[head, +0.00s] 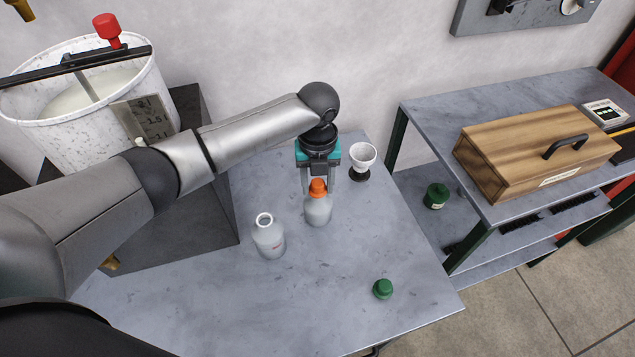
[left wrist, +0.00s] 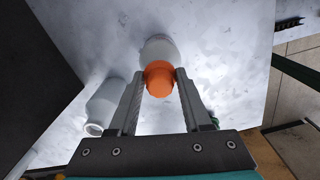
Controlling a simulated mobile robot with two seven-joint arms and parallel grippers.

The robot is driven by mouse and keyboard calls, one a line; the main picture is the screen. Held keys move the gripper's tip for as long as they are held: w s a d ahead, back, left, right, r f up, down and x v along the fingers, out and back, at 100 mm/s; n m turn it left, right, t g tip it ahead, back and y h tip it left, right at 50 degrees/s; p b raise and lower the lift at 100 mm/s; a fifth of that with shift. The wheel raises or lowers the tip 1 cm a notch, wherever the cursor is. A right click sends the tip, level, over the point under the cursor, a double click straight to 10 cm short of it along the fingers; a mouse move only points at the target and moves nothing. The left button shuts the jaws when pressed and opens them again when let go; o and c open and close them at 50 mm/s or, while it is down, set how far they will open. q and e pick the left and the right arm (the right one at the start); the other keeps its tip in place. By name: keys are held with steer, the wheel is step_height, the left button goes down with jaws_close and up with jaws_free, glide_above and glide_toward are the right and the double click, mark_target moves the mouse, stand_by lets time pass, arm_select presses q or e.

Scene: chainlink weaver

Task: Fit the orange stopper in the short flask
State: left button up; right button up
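The orange stopper (head: 318,188) sits upright at the mouth of a squat grey-white flask (head: 318,211) on the grey table. How deep it sits is hidden. My left gripper (head: 319,186) points down over it, one finger on each side of the stopper. In the left wrist view the stopper (left wrist: 159,80) lies between the fingertips (left wrist: 160,73), with the flask (left wrist: 160,48) beyond it. The fingers look slightly apart from the stopper. A second grey-white flask (head: 268,237) with an open mouth stands to the left and nearer. My right gripper is not in view.
A white cup on a dark base (head: 362,161) stands close right of the gripper. A green stopper (head: 383,289) lies near the table's front edge. A large white bucket (head: 85,95) is at left. A wooden box (head: 535,150) sits on the right shelf. The table's front right is mostly clear.

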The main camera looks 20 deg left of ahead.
arm_select(q)
steer(key=o, duration=0.5)
steer(key=shift+s+f, duration=0.3)
steer(key=shift+f, duration=0.15)
step_height(320, 180, up, 16)
steer(key=shift+w+p, duration=0.2)
steer(key=shift+p, duration=0.25)
steer(key=shift+d, duration=0.1)
